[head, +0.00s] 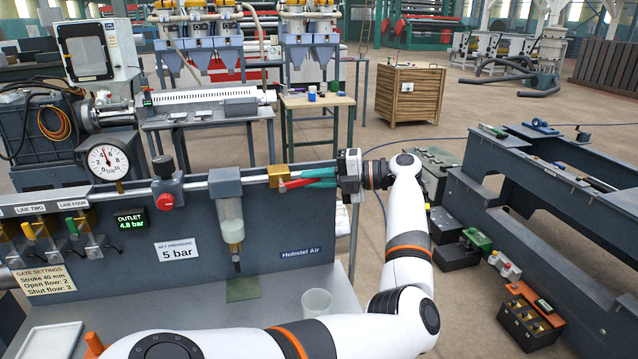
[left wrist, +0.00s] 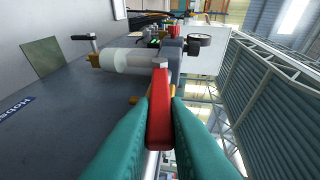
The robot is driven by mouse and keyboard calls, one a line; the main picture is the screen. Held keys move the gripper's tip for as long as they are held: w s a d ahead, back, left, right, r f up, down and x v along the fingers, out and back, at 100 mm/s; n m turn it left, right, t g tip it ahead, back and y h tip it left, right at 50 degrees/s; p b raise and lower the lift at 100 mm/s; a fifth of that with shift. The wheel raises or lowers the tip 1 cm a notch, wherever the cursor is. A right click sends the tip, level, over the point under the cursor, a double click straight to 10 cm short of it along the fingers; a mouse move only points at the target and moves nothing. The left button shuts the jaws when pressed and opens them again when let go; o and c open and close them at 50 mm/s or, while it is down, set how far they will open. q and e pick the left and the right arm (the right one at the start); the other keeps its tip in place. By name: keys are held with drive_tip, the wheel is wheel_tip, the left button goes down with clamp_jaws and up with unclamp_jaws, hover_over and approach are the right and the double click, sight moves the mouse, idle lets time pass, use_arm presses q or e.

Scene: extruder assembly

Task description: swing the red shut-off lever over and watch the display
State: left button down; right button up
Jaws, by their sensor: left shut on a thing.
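The red shut-off lever (head: 294,184) sits at a brass valve (head: 278,174) on the pipe along the top of the dark panel. It points right, roughly along the pipe. My left gripper (head: 318,177) comes from the right, its teal fingers shut on the lever's outer end. In the left wrist view the lever (left wrist: 160,112) stands between the two teal fingers (left wrist: 160,128), one on each side. The outlet display (head: 132,219) reads 4.8 bar in green. My right gripper is not in view.
A round pressure gauge (head: 108,160), a red knob regulator (head: 167,184) and a clear filter bowl (head: 230,215) stand left of the valve. A sign (head: 179,249) reads 5 bar. A clear cup (head: 317,302) stands on the bench near my left arm.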

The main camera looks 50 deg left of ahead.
use_arm(q)
drive_tip(key=shift+w+f+g+y+b, duration=0.1)
drive_tip(key=shift+f+g+y+b, duration=0.35)
drive_tip(key=shift+f+g+y, duration=0.05)
drive_tip(key=shift+f+m+b, duration=0.15)
drive_tip(key=shift+m+b, duration=0.15)
drive_tip(key=c, duration=1.4)
unclamp_jaws()
drive_tip(key=shift+c, duration=0.2)
drive_tip(key=b+v, duration=0.4)
drive_tip(key=v, duration=0.8)
drive_tip(key=shift+f, duration=0.4)
